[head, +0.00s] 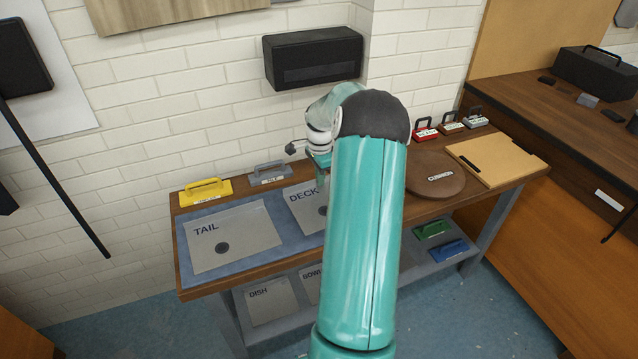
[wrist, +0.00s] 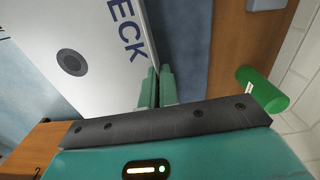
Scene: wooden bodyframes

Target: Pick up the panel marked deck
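The panel marked DECK (head: 303,204) is pale grey with a dark round spot. It is over the blue mat on the workbench, right of the panel marked TAIL (head: 240,246). My arm hides its right part in the head view. In the wrist view the DECK panel (wrist: 95,40) fills the upper left, with the letters ECK showing. My gripper (wrist: 158,88) has its two green fingers close together, one on each side of the panel's edge near the K. The gripper looks shut on that edge. In the head view the fingertips are mostly hidden by my arm.
A yellow handled block (head: 205,193) and a grey one (head: 268,174) stand along the bench's back edge, near the brick wall. A round brown CUSHION piece (head: 437,184) lies to the right. DISH (head: 272,302) and BOWL (head: 311,284) panels are on the lower shelf.

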